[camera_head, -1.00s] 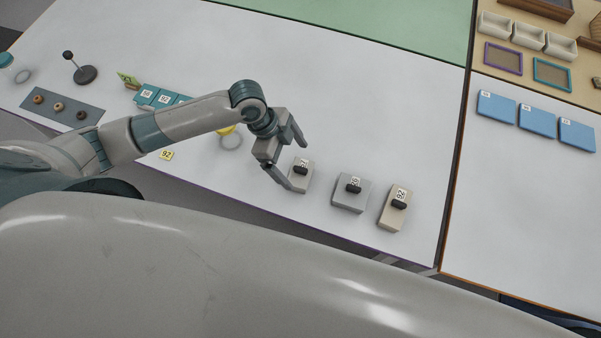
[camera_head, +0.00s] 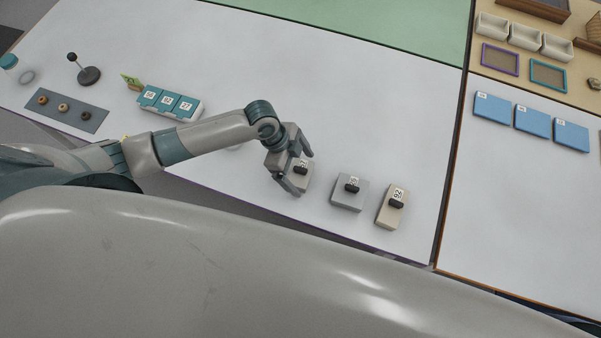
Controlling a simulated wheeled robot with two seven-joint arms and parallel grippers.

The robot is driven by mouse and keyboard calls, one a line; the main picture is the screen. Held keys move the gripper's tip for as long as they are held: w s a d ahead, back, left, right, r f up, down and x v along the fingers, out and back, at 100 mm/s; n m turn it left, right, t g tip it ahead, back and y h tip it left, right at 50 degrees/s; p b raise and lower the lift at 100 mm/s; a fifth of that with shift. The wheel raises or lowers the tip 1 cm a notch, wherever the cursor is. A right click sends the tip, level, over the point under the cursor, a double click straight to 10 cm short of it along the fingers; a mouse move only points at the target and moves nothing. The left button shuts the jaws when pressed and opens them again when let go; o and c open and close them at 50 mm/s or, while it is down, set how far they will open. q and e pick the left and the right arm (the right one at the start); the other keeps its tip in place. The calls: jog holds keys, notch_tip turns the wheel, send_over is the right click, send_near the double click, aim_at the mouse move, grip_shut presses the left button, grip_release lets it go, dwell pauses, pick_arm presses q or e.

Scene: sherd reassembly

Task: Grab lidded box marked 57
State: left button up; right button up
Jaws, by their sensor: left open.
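Three lidded boxes with dark handles stand in a row near the front edge of the white table. The leftmost, a light grey box (camera_head: 304,181), has a number label too small to read surely. The middle grey box (camera_head: 348,196) also has a label I cannot read for certain. The right, beige box (camera_head: 389,214) appears to be marked 92. My left gripper (camera_head: 300,171) is open at the leftmost box, with its fingers on either side of the handle area and partly hiding the box. I cannot tell whether it touches. My right gripper is out of view.
A teal set of numbered compartments (camera_head: 168,103) and a grey strip with several rings (camera_head: 63,109) lie to the left. A dark stand (camera_head: 88,76) is behind them. Blue panels (camera_head: 532,121) lie on the right table. The white table behind the boxes is clear.

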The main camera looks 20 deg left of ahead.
aim_at(306, 172)
pick_arm(q)
jog(key=c, duration=1.2)
jog(key=shift+r, duration=0.1)
jog(key=shift+w+r+b, duration=0.1)
jog(key=shift+r+b, duration=0.5)
jog(key=shift+r, duration=0.25)
jog(key=shift+s+d+r+b, duration=0.15)
jog(key=shift+r+b, duration=0.15)
jog(key=shift+r, duration=0.3)
jog(key=shift+s+d+r+b, duration=0.15)
jog(key=shift+r+b, duration=0.1)
jog(key=shift+r, duration=0.3)
jog(key=s+d+r+b, duration=0.1)
jog(key=s+d+r, duration=0.1)
jog(key=s, duration=0.1)
jog(key=s+d+r, duration=0.2)
jog(key=s, duration=0.1)
jog(key=s+d+r+b, duration=0.1)
jog(key=s+d+r, duration=0.1)
jog(key=s+r, duration=0.1)
jog(key=shift+s+b, duration=0.15)
jog(key=shift+b, duration=0.2)
jog(key=shift+a, duration=0.1)
